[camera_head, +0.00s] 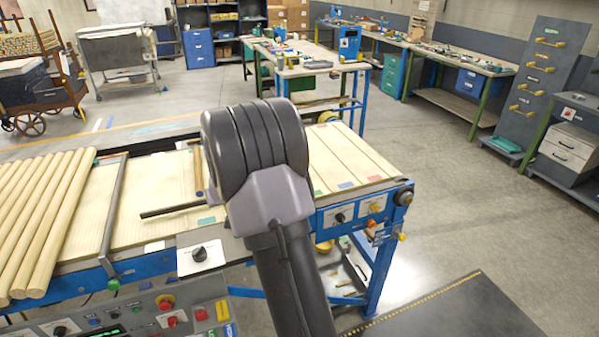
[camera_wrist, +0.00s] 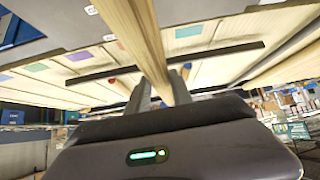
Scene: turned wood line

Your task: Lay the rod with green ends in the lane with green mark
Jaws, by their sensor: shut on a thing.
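My gripper (camera_wrist: 164,92) is shut on a pale wooden rod (camera_wrist: 145,35), which runs between its fingers and out of the top of the wrist view. No green end shows on the visible stretch.
Blue (camera_head: 345,185) and red (camera_head: 374,178) marks sit on the right lanes. A dark bar (camera_head: 172,209) crosses left of my wrist. A control panel (camera_head: 130,318) stands in front.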

